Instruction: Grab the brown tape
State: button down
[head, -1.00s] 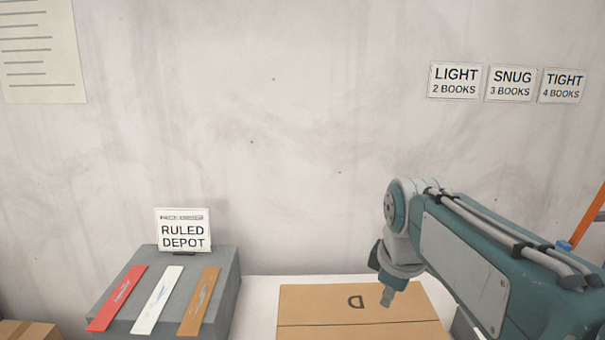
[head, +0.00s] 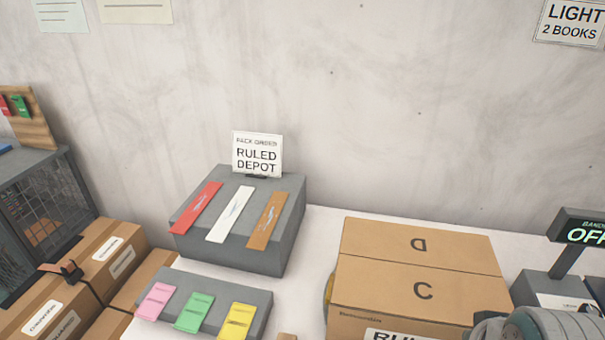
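A brown strip (head: 268,220) lies on the sloped top of a grey block (head: 270,260), to the right of a white strip (head: 230,214) and a red strip (head: 196,207). I cannot tell whether this strip is the brown tape. A round yellow-brown edge (head: 328,288) shows at the left side of a cardboard box, mostly hidden by it; it may be a tape roll. My gripper is not in view; only grey parts of my arm show at the bottom right.
The cardboard box (head: 420,265) marked C and D stands on the white table (head: 308,258). A lower grey block (head: 215,287) holds pink, green and yellow tags. More boxes and a dark wire cage (head: 50,205) are at left. A display reading OFF (head: 583,232) is at right.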

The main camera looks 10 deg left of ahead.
aim_at(259, 239)
jog(key=k+j, duration=0.1)
jog(key=j, duration=1.95)
jog(key=k, duration=0.05)
